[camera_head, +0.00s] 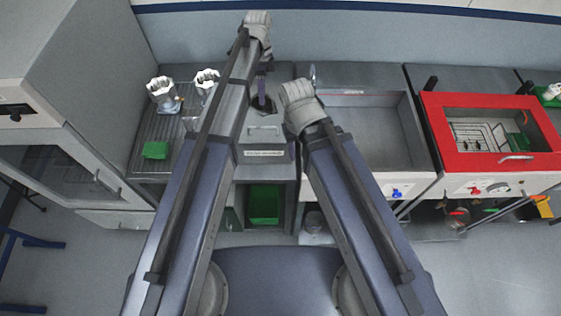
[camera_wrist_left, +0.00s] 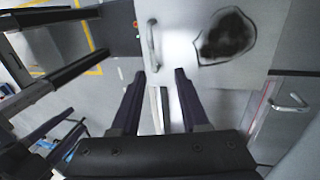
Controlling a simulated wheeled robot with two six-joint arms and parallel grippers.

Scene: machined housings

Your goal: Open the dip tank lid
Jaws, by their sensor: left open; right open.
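The lid that I take for the dip tank's is a pale grey panel with a bar handle (camera_head: 263,127), on the grey unit at the middle of the bench. It looks shut. In the left wrist view the handle (camera_wrist_left: 152,46) lies just beyond the fingertips, apart from them, on the lid (camera_wrist_left: 182,55). A dark patch (camera_wrist_left: 226,37) shows beside it. My left gripper (camera_wrist_left: 160,74) is open and empty. In the head view its dark fingers (camera_head: 262,98) point down behind the handle. My right gripper (camera_head: 300,105) is right of the unit; its fingers are hidden.
A grey basin (camera_head: 395,150) lies to the right, then a red-framed tank (camera_head: 432,125) with coils inside. Left are white fittings (camera_head: 161,88) and a green block (camera_head: 155,150) on a ribbed tray. A green bin (camera_head: 263,204) stands below the unit. A tall cabinet (camera_head: 85,70) bounds the left.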

